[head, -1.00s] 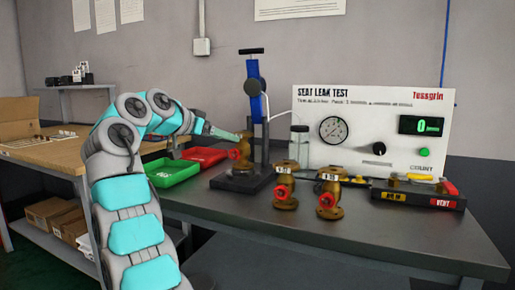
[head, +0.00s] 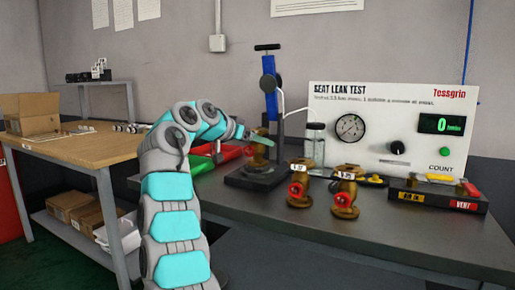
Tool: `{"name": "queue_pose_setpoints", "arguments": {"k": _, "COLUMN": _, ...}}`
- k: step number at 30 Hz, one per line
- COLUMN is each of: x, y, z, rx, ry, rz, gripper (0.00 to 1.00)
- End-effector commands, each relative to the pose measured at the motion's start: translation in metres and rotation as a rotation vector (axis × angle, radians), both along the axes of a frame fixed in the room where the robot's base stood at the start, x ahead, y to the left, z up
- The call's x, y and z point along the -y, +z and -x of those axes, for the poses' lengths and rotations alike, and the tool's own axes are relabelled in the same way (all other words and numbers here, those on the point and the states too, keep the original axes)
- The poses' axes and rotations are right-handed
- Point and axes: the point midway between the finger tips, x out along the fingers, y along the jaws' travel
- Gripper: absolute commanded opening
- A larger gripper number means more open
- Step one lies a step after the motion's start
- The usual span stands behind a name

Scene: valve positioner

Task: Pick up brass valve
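A brass valve (head: 258,158) stands in the clamp stand (head: 269,85) with the blue column on the bench. My gripper (head: 262,139) is at the upper part of this valve and covers some of it. I cannot tell whether its fingers are open or shut, or whether they touch the valve. Two more brass valves with red handwheels and white tags stand upright on the bench: a left one (head: 299,186) and a right one (head: 344,193).
A white seat leak test panel (head: 350,105) with a gauge stands behind the valves; its display reads 0. A small glass jar (head: 316,143) stands near it. A green bin (head: 196,166) and a red bin (head: 228,153) lie behind my arm. The front of the bench is clear.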

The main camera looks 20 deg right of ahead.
Motion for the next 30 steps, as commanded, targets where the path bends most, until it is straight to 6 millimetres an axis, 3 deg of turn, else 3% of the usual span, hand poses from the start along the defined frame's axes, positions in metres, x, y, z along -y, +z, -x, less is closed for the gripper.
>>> {"name": "queue_pose_setpoints", "arguments": {"k": 4, "x": -0.0002, "y": 0.0003, "z": 0.0003, "rx": 0.001, "ry": 0.000, "rz": 0.000, "gripper": 0.76}}
{"name": "queue_pose_setpoints", "arguments": {"k": 24, "x": -0.0005, "y": 0.0009, "z": 0.0005, "rx": 0.002, "ry": 0.000, "rz": -0.001, "gripper": 0.01}}
{"name": "queue_pose_setpoints", "arguments": {"k": 30, "x": -0.0006, "y": 0.0009, "z": 0.0004, "rx": 0.002, "ry": 0.000, "rz": -0.001, "gripper": 0.00}}
